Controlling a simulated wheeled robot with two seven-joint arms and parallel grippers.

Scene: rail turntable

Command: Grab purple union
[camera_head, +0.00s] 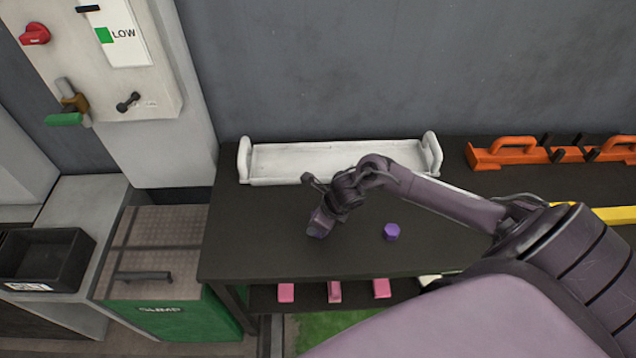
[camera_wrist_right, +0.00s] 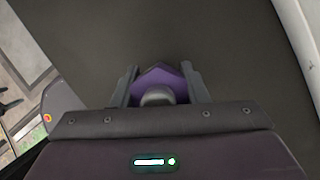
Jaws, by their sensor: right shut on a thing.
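A purple union (camera_wrist_right: 163,78) sits between the two fingers of my right gripper (camera_wrist_right: 158,90) in the right wrist view. The fingers are shut on it, one on each side. In the head view my right gripper (camera_head: 322,222) is over the left part of the dark table, with the held union (camera_head: 318,230) at its tip. Whether the union touches the tabletop I cannot tell. A second purple piece (camera_head: 391,231) stands on the table to the right of the gripper. My left gripper is in neither view.
A white tray with handles (camera_head: 290,160) lies at the back of the dark table (camera_head: 250,240). Orange holders (camera_head: 510,152) and a yellow bar (camera_head: 615,214) are at the right. Pink blocks (camera_head: 334,291) sit on the lower shelf. A green-fronted sump box (camera_head: 165,260) and a black bin (camera_head: 45,258) are at the left.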

